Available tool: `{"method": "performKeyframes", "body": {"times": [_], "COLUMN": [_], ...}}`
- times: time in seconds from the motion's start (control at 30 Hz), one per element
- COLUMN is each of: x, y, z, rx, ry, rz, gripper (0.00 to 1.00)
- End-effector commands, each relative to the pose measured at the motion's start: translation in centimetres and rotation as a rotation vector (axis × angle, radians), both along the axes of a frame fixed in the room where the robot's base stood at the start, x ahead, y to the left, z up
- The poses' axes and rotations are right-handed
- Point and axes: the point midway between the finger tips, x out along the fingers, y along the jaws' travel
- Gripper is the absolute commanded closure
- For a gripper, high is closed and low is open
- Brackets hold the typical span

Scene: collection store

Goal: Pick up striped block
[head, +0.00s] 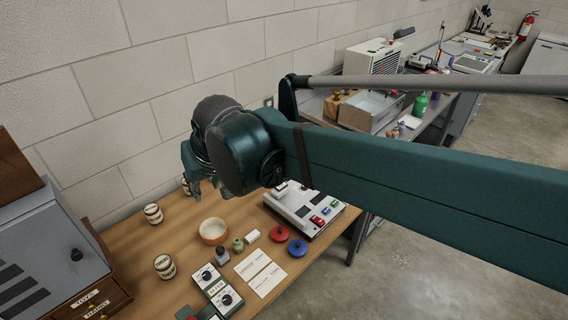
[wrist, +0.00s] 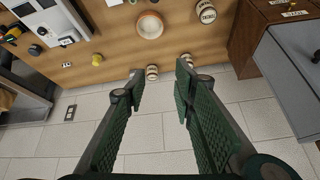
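I cannot make out a thing that is clearly a striped block. Cream round jars with dark bands or lettering stand on the wooden table: one left (head: 153,213), one nearer the front (head: 165,266), and one partly hidden below my gripper (head: 186,187). In the wrist view one jar (wrist: 152,72) shows between my fingertips, and another (wrist: 187,58) is by the right finger. My gripper (wrist: 160,78) is open, with nothing between its pads that I can see as held. It hangs over the table's wall side; its fingers (head: 195,168) are partly hidden in the head view.
A bowl (head: 213,231), a small white block (head: 252,235), red (head: 279,233) and blue (head: 298,248) round pieces, a white device (head: 304,208) and meters (head: 217,288) crowd the table. A drawer cabinet (head: 100,300) stands left. The block wall (head: 110,110) is close behind.

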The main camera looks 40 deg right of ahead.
Motion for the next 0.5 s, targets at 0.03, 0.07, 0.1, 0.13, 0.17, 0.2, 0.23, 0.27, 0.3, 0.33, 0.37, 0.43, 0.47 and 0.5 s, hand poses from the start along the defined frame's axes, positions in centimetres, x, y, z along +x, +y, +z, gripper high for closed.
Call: {"method": "performKeyframes", "body": {"times": [0.03, 0.07, 0.1, 0.13, 0.17, 0.2, 0.23, 0.27, 0.3, 0.33, 0.37, 0.43, 0.47, 0.5], "x": [0.9, 1.3, 1.9, 2.4, 2.8, 3.4, 3.9, 4.3, 4.9, 5.4, 5.8, 6.9, 7.3, 8.0], "y": [-0.6, -0.9, -1.3, -1.7, -2.0, -2.5, -2.8, -3.1, -3.6, -4.0, -4.4, -5.2, -5.6, -6.2], "z": [0.3, 0.4, 0.5, 0.6, 0.7, 0.8, 0.9, 1.0, 1.0, 1.1, 1.1, 1.2, 1.2, 1.2], "rx": [0.006, 0.01, 0.015, 0.019, 0.023, 0.027, 0.031, 0.036, 0.041, 0.045, 0.048, 0.058, 0.061, 0.066], "ry": [0.007, 0.012, 0.017, 0.021, 0.025, 0.031, 0.036, 0.04, 0.045, 0.049, 0.053, 0.064, 0.069, 0.074], "rz": [-0.019, -0.029, -0.043, -0.056, -0.067, -0.082, -0.093, -0.104, -0.12, -0.131, -0.142, -0.168, -0.181, -0.195], "gripper": [0.73, 0.73, 0.73, 0.73, 0.73, 0.73, 0.73, 0.73, 0.73, 0.73, 0.73, 0.73, 0.73, 0.73]}}
